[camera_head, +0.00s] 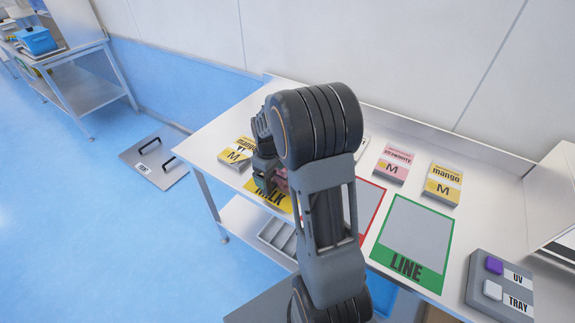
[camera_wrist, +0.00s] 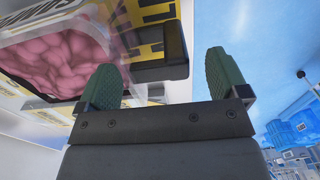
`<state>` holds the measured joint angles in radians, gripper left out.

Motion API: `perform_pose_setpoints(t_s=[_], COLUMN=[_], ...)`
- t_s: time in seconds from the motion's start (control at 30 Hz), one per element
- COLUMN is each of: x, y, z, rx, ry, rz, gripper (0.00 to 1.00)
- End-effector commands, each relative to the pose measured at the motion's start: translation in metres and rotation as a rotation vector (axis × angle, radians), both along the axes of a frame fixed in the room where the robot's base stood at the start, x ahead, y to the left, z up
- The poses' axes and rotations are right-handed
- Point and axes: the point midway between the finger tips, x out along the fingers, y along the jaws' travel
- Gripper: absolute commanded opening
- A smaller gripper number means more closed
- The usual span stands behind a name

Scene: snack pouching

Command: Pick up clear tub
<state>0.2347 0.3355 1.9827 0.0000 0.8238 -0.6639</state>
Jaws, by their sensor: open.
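The clear tub (camera_wrist: 60,50) fills the upper left of the wrist view, with pink lumpy contents seen through its wall and film. A bit of pink beside my gripper in the head view may be the same tub; my arm hides most of it. My gripper (camera_wrist: 163,78) is open, its two green fingertips spread apart. The tub lies to the left of and beyond the left fingertip, and I cannot tell whether they touch. Nothing shows clamped between the fingers. In the head view my gripper is at the yellow MILK mat (camera_head: 267,197).
Mango packs (camera_head: 442,184) and a pink strawberry pack (camera_head: 393,163) lie at the back of the table. Another mango pack (camera_head: 237,151) is at the left. A green LINE mat (camera_head: 412,240) looks empty. A button box (camera_head: 500,285) sits at the front right.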

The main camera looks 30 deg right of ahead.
Motion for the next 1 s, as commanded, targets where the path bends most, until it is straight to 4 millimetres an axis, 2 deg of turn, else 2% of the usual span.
perform_pose_setpoints(t_s=[0.2, 0.53, 1.0], x=[0.0, 0.0, 0.0], y=[-0.001, -0.001, -0.001], z=[-0.023, -0.027, -0.027], rx=[0.0, 0.0, 0.0], ry=[0.001, 0.0, 0.0], rz=[0.0, 0.0, 0.0], gripper=[0.93, 0.92, 0.47])
